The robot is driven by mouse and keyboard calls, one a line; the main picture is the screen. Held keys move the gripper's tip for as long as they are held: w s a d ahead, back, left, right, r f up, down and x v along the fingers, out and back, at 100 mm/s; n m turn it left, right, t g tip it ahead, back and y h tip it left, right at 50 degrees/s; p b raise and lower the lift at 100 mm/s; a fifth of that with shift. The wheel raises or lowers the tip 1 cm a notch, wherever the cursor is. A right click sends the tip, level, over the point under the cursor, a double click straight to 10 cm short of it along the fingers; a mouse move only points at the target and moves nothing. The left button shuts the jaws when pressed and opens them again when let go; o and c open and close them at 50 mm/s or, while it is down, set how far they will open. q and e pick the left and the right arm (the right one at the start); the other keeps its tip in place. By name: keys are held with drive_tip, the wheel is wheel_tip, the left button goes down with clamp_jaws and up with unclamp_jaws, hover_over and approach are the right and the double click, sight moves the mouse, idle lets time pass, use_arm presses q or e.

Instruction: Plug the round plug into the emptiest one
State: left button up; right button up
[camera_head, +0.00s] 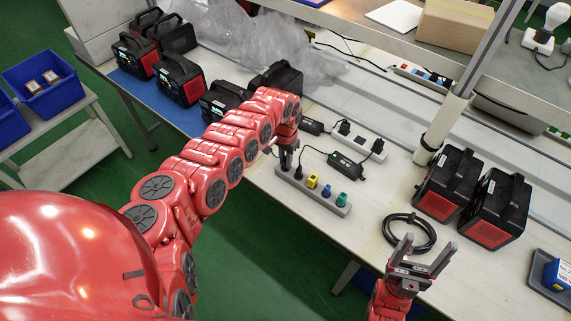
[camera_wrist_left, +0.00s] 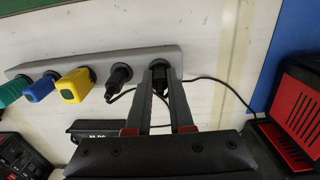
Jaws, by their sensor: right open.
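A grey power strip (camera_head: 326,204) lies on the table, and it also fills the upper part of the left wrist view (camera_wrist_left: 140,58). It bears a yellow plug (camera_head: 312,181), a blue plug (camera_head: 326,191), a green plug (camera_head: 341,199) and a black plug (camera_wrist_left: 119,74). My left gripper (camera_wrist_left: 161,78) is shut on another black plug (camera_wrist_left: 159,68) at the strip's end; I cannot tell how deep it sits. In the head view my left gripper (camera_head: 286,165) points down over that end. My right gripper (camera_head: 428,262) is open and empty near the table's front edge.
A white power strip (camera_head: 360,145) with black plugs stands behind, near a black adapter (camera_head: 347,166). A coiled black cable (camera_head: 409,232) lies beside my right gripper. Black-red power stations (camera_head: 444,184) stand right; more (camera_head: 180,79) stand left.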

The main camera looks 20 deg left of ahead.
use_arm(q)
clamp_jaws()
drive_tip(key=shift+r, duration=0.1)
drive_tip(key=shift+r+p, duration=2.85)
drive_tip(key=shift+r, duration=0.1)
drive_tip(key=shift+d+f, duration=0.1)
